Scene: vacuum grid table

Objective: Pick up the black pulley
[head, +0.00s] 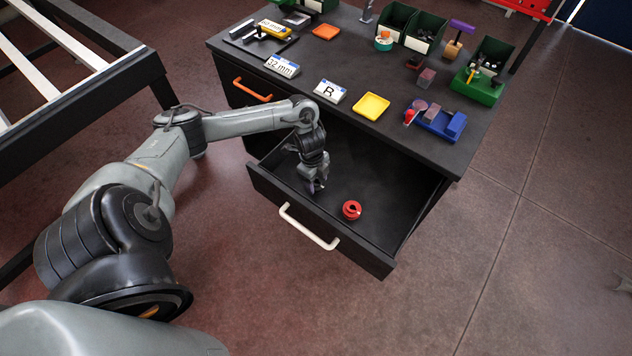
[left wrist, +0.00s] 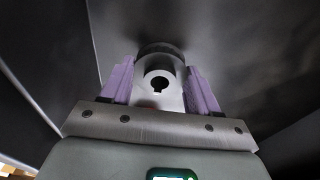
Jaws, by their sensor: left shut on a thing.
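My left gripper (head: 316,187) reaches down into the open drawer (head: 375,262), at its left part. In the left wrist view its purple fingers (left wrist: 160,82) are shut on the black pulley (left wrist: 160,50), one on each side of its pale hub with a dark bore. The pulley's dark rim lies beyond the hub. I cannot tell whether the pulley touches the drawer floor. In the head view the pulley cannot be made out between the fingers.
A red round part (head: 351,210) lies in the drawer, right of my left gripper. The drawer has a white handle (head: 308,228). On the table above are a yellow tray (head: 371,106), a blue holder (head: 440,124), a "B" label (head: 329,91) and several bins.

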